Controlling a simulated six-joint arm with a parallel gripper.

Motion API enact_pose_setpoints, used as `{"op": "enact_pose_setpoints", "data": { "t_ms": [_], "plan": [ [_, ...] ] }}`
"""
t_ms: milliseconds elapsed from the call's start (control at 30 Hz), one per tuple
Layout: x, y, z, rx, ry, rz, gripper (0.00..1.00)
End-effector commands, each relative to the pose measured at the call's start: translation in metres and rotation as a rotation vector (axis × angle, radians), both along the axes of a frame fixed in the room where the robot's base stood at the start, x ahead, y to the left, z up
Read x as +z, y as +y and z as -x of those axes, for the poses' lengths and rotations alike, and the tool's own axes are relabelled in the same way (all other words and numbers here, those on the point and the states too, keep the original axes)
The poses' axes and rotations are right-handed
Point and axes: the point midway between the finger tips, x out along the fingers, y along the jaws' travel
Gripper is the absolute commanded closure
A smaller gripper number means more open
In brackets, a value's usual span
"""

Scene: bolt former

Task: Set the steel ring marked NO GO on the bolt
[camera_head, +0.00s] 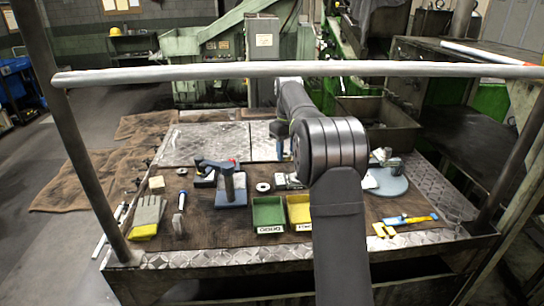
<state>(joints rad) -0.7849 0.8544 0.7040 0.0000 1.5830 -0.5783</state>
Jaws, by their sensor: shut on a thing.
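My arm reaches across the table and bends down at its far end. My gripper (281,150) is small and partly covered by my own arm. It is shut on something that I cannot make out. A flat grey ring (262,187) with a dark hole lies on the brown mat, left of and nearer than my gripper. A smaller ring-like piece (181,171) lies farther left. No marking can be read on either. A blue block with an upright post (229,187) stands left of the nearer ring. I cannot tell which thing is the bolt.
A green bin (267,213) and a yellow bin (299,211) stand at the front middle. Gloves (147,216) lie at the left. A round grey plate (386,183) and yellow-blue tools (409,222) are at the right. A metal rail (180,75) crosses the view.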

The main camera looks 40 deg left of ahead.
Motion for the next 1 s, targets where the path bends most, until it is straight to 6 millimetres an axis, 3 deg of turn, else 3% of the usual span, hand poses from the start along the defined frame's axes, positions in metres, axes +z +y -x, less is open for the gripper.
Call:
{"op": "enact_pose_setpoints", "data": {
  "t_ms": [367, 1000],
  "plan": [
    [0.027, -0.039, -0.031, -0.001, 0.000, -0.001, 0.88],
    [-0.009, -0.039, -0.029, 0.000, 0.001, 0.001, 0.88]
  ]
}}
